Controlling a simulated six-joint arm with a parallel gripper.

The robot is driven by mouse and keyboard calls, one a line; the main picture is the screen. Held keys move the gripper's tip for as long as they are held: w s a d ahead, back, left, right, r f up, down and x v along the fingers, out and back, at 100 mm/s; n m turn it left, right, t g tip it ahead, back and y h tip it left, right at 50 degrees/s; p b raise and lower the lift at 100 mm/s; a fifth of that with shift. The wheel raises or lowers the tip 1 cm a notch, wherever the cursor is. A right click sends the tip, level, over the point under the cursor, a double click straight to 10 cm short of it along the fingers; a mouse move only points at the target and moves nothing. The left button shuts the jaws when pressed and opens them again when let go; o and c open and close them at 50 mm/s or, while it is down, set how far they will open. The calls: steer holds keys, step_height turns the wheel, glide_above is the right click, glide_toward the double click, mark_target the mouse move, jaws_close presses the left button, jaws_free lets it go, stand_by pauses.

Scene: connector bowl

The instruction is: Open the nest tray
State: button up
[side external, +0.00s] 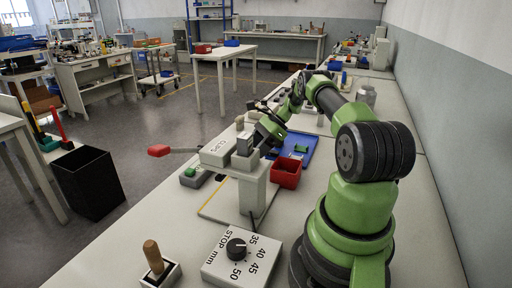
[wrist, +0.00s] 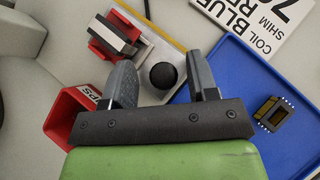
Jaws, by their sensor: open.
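In the wrist view my gripper (wrist: 163,78) is open, its two dark fingers apart. A round black knob (wrist: 163,74) shows in the gap between the fingers; I cannot tell whether either finger touches it. The knob stands near a pale plate beside a red fixture (wrist: 117,36) with a grey block, which may be the nest tray; its state is unclear. In the side view my gripper (side external: 266,132) is beyond the grey press (side external: 253,185), partly hidden by it, and the knob is not visible there.
A red bin (side external: 286,173) stands close by the press, and a blue tray (side external: 300,145) lies beyond it. A chip-like part (wrist: 272,112) rests in the blue tray. The press lever has a red grip (side external: 159,150). A stop dial box (side external: 240,258) stands in front.

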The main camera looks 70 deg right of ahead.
steer(key=v, duration=0.5)
steer(key=shift+d+r, duration=0.1)
steer(key=shift+r, duration=0.35)
step_height(320, 180, up, 6)
steer(key=shift+w+r, duration=0.1)
steer(key=shift+r, duration=0.05)
steer(key=w+a+r+n+g+h, duration=0.2)
steer(key=w+a+r+n+h, duration=0.15)
steer(key=a+r+n, duration=1)
steer(key=s+a+r+n, duration=0.2)
steer(key=s+a+r, duration=0.1)
steer(key=a, duration=0.5)
steer(key=s+a+r+n, duration=0.2)
steer(key=s+a, duration=0.2)
steer(key=a, duration=0.5)
steer(key=s+a+f+n+t, duration=0.1)
steer(key=s+a+n, duration=0.3)
steer(key=s, duration=0.4)
steer(key=shift+s+a+f+n+t+h, duration=0.3)
steer(key=shift+f+n+t+h, duration=0.15)
steer(key=shift+n+t, duration=0.4)
